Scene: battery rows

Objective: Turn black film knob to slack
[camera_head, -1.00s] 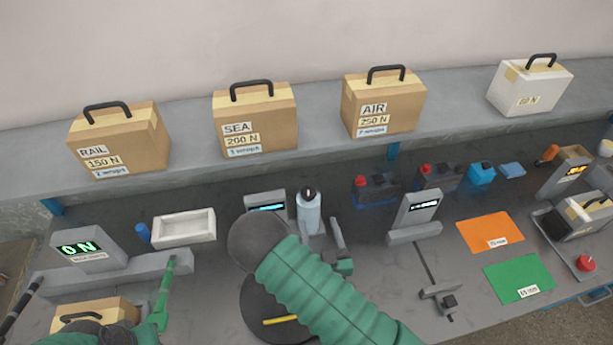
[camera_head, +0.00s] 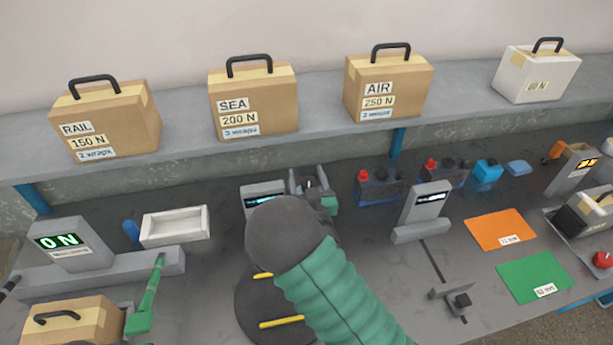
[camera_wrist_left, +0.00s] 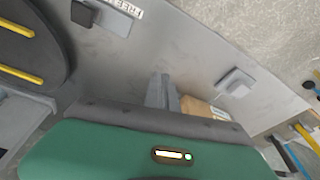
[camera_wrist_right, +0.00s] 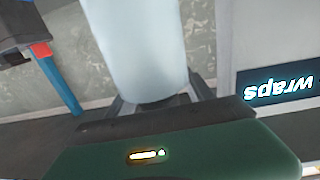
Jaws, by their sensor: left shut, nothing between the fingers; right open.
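The film roll, a pale cylinder, stands beside a display post behind the turntable (camera_head: 258,305). Its dark knob (camera_head: 309,184) shows small between the fingers of my right gripper (camera_head: 311,182) in the head view. That gripper is open, with one finger on each side of the roll's top; I cannot tell whether they touch. In the right wrist view the pale roll (camera_wrist_right: 140,45) fills the space ahead of the open fingers (camera_wrist_right: 158,100); the knob is not clear there. My left gripper (camera_wrist_left: 163,92) is shut and empty in the left wrist view, and outside the head view.
The display post (camera_head: 264,197) stands just left of the roll. A second post (camera_head: 420,208) stands to the right. Batteries (camera_head: 381,187) sit behind it. A 0 N tester (camera_head: 75,243) and cardboard box (camera_head: 65,322) are at left. My right arm covers part of the turntable.

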